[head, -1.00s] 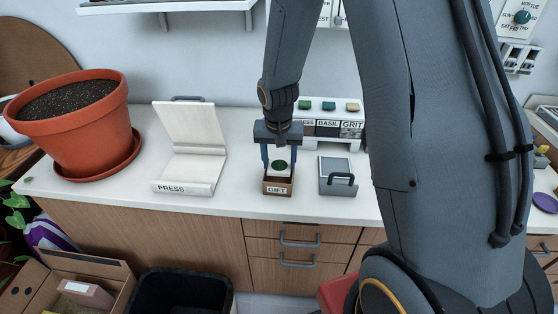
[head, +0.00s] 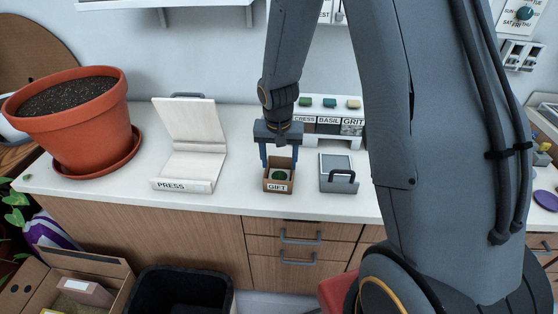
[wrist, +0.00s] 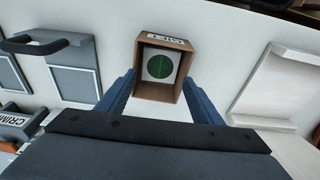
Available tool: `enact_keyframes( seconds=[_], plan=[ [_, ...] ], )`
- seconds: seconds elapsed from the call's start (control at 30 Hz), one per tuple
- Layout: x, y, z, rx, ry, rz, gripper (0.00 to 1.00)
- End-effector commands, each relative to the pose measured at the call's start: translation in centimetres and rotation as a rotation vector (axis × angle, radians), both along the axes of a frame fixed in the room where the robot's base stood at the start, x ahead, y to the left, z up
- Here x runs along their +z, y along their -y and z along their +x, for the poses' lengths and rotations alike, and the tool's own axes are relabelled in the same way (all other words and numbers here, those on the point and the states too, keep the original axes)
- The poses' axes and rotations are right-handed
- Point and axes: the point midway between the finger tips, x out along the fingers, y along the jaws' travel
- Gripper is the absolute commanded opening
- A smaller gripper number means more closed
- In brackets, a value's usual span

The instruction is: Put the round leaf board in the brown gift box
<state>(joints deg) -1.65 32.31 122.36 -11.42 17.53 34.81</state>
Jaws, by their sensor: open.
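The round leaf board, a white piece with a green disc, lies inside the brown gift box; its green disc (head: 277,174) shows in the head view and the board (wrist: 160,65) in the wrist view. The gift box (head: 278,187) stands on the counter with its GIFT label facing front; it also shows in the wrist view (wrist: 153,92). My gripper (head: 280,163) is open above the box, with its blue fingers apart and nothing between them. In the wrist view the fingers (wrist: 160,92) stand on either side of the box.
The open PRESS board (head: 189,160) stands left of the box, and a grey handled device (head: 338,180) stands right. A white rack (head: 330,125) with several labelled bins is behind. A large terracotta pot (head: 75,120) fills the left end. Counter between these is clear.

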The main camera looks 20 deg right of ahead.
Motion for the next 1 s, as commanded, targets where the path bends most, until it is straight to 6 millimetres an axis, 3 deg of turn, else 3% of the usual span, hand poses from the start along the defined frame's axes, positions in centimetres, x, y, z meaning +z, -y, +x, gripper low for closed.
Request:
enact_keyframes(
  seconds=[0.27, 1.0],
  plan=[
    [0.6, 0.2, -0.4, -0.002, -0.010, -0.001, 0.73],
    [11.8, -0.6, -1.6, 0.001, -0.002, 0.000, 0.73]
  ],
)
